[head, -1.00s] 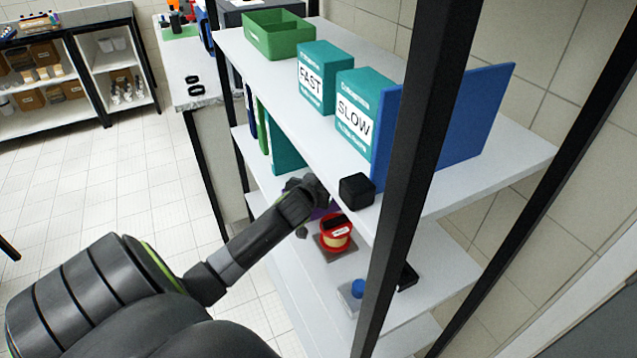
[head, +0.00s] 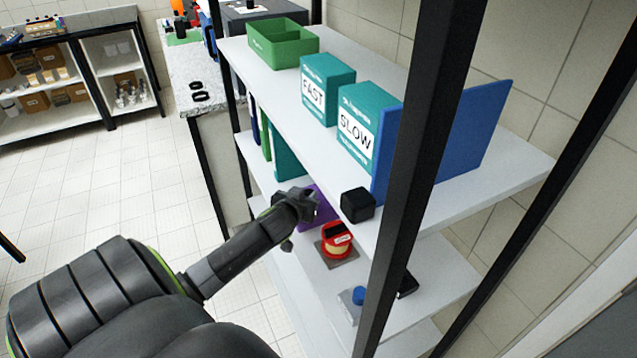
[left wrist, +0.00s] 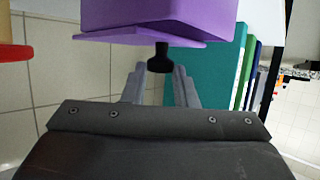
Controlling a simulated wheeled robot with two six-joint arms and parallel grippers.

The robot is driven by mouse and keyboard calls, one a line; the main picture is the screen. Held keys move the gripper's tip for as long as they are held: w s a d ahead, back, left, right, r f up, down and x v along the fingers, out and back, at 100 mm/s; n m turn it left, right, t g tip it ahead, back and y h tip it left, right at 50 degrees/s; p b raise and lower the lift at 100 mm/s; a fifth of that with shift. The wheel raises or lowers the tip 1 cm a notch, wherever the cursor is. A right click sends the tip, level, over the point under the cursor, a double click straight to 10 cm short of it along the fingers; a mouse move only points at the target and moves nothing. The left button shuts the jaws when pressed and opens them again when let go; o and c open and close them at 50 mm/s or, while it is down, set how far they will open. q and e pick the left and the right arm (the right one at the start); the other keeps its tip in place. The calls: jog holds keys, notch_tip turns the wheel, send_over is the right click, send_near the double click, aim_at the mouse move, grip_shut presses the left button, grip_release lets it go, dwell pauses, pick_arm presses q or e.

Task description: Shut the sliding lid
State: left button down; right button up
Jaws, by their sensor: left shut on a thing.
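A purple box (head: 322,207) stands on the middle shelf, partly hidden behind my left gripper in the head view. The left wrist view shows the box (left wrist: 155,14) upside down, with a thin purple lid (left wrist: 135,42) on it and a black knob (left wrist: 159,62) on the lid. The lid is offset from the box, so that part of the box shows beyond its right edge. My left gripper (head: 303,199) is at the box, with its fingers (left wrist: 158,82) shut on the knob. The far side of the box is hidden. My right gripper is not in view.
A red and yellow spool (head: 337,240) stands close to the right of the box. Teal and green binders (head: 283,163) stand to its left. The upper shelf, with a black cube (head: 357,204) at its edge, hangs above. A black post (head: 412,170) rises at the right.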

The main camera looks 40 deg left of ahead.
pick_arm(q)
jog(key=s, duration=0.1)
jog(key=s+a, duration=0.1)
jog(key=s, duration=0.1)
jog(key=shift+s+a+p, duration=0.2)
jog(key=shift+p, duration=0.2)
jog(key=shift+f, duration=0.1)
jog(key=c, duration=1.1)
grip_release()
jog(key=shift+s, duration=0.15)
jog(key=shift+c, duration=0.2)
jog(key=v, duration=1.7)
jog(key=shift+r+b, duration=0.25)
jog(key=shift+b, duration=0.15)
jog(key=shift+d, duration=0.1)
